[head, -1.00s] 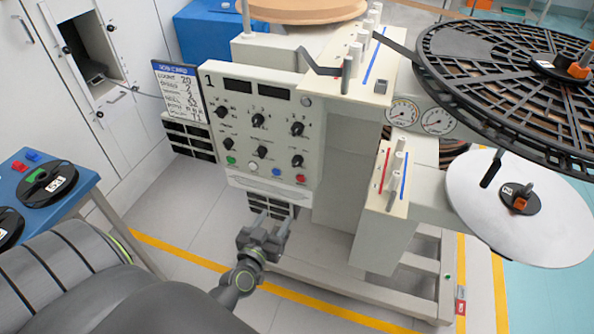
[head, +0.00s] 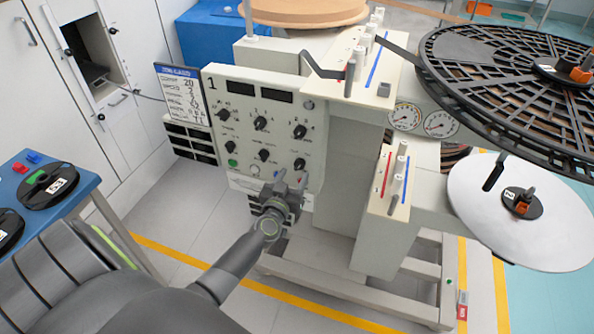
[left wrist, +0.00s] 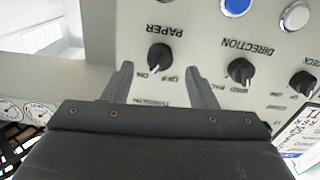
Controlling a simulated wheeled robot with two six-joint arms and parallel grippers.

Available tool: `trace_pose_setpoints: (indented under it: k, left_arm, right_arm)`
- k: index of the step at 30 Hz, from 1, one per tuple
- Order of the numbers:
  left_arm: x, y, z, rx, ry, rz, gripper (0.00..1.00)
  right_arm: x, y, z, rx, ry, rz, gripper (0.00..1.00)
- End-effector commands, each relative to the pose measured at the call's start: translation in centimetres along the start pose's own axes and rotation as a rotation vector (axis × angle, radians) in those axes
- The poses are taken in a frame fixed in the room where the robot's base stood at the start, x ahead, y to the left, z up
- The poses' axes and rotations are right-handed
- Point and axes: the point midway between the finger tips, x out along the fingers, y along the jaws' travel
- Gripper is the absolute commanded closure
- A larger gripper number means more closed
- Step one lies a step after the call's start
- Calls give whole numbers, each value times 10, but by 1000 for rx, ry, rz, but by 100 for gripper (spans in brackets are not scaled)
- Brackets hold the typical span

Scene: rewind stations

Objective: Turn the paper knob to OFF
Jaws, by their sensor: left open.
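The paper knob (left wrist: 159,57) is black and sits on the pale control panel, under upside-down lettering in the left wrist view. Its pointer seems to lean to the lower left there, toward the small ON label; the OFF label lies to the right. In the head view the knob (head: 299,164) is at the right end of the lowest knob row. My left gripper (head: 290,180) is in front of the panel's lower right part, just below the knob. In the left wrist view its fingers (left wrist: 158,75) are open and empty, one to each side of the knob's line. Contact is not visible.
The direction knob (left wrist: 241,71) sits close beside the paper knob. A blue button (left wrist: 236,5) is near it; the gripper partly hides the button row in the head view. Crank handles (head: 348,78) and a large black reel (head: 500,80) stand to the right.

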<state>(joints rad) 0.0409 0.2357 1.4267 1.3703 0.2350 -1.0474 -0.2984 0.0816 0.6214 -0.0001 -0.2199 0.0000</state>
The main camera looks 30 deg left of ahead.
Motion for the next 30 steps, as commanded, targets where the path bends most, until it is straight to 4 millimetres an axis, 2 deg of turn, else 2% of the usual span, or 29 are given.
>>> trace_pose_setpoints:
  k: [3, 9, 19, 30]
  left_arm:
    - [19, 0, 2, 1, 1, 0, 48]
    - [36, 0, 0, 0, 0, 1, 48]
    - [39, 0, 0, 0, -1, 0, 48]
    - [38, 0, 0, 0, -1, 0, 93]
  right_arm:
    - [6, 0, 1, 0, 0, 0, 64]
    - [9, -1, 2, 0, -1, 0, 64]
    - [9, -1, 2, 0, -2, 0, 64]
    - [9, -1, 3, 1, -4, -1, 64]
